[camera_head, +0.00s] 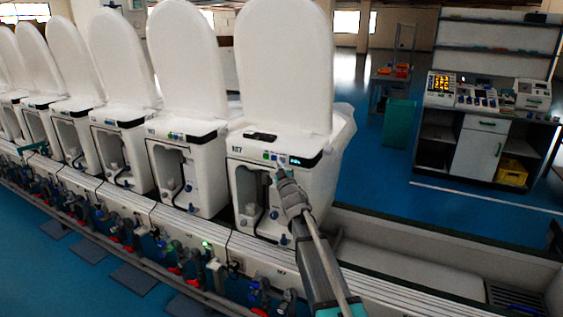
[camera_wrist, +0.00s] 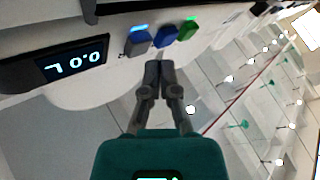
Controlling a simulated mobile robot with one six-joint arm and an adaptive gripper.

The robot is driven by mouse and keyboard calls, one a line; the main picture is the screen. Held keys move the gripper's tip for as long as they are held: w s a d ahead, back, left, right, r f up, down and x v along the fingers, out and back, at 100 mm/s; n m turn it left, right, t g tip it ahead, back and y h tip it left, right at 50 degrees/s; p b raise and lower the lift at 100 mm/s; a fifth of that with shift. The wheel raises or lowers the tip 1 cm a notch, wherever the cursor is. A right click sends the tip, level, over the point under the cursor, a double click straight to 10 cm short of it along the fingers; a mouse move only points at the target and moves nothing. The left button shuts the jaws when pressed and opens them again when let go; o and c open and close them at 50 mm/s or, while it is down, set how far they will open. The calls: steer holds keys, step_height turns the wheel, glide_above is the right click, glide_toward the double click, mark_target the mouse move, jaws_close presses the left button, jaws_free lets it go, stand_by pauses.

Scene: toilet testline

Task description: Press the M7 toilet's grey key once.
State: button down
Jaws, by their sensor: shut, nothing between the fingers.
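The M7 toilet (camera_head: 245,172) is the nearest white unit in the head view, with its lid up. Its front panel carries a row of small keys and a lit display (camera_head: 296,161), which also shows upside down in the wrist view (camera_wrist: 72,60). The grey key (camera_wrist: 138,43), with a blue light strip, is nearest the display. A blue key (camera_wrist: 165,38) and a key with a green light (camera_wrist: 188,29) follow. My gripper (camera_wrist: 160,66) is shut and empty, its tips close to the keys, nearest the blue and grey ones. I cannot tell whether they touch. My gripper shows below the panel in the head view (camera_head: 280,174).
More white toilets (camera_head: 185,150) with raised lids stand in a row to the left. Valves and hoses (camera_head: 185,250) line the rail below. A workbench (camera_head: 485,125) with instruments stands at the right. Blue floor (camera_head: 385,185) between is clear.

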steer(key=shift+s, duration=0.15)
steer(key=s, duration=0.1)
steer(key=s+a, duration=0.2)
steer(key=s, duration=0.1)
steer(key=shift+a, duration=0.25)
steer(key=shift+d, duration=0.1)
stand_by(0.8)
steer(key=s+d+f+m+g+h, duration=0.3)
steer(key=s+d+f+g, duration=0.3)
steer(key=f, duration=0.3)
steer(key=s+d+f+m+g+h, duration=0.25)
steer(key=s+d+f+g, duration=0.25)
steer(key=s+f, duration=0.35)
steer(key=s+d+f+m+g, duration=0.1)
steer(key=s+f+g, duration=0.2)
steer(key=s, duration=0.3)
steer(key=s+d+f+m+g, duration=0.1)
steer(key=s+f+g, duration=0.2)
steer(key=s, duration=0.4)
steer(key=s+g, duration=0.4)
steer(key=s, duration=0.5)
step_height(320, 180, up, 16)
steer(key=p, duration=1.7)
steer(key=shift+s+d+r+m+y, duration=0.15)
steer(key=shift+s+d+m+y, duration=0.1)
steer(key=shift+d+m+y, duration=0.1)
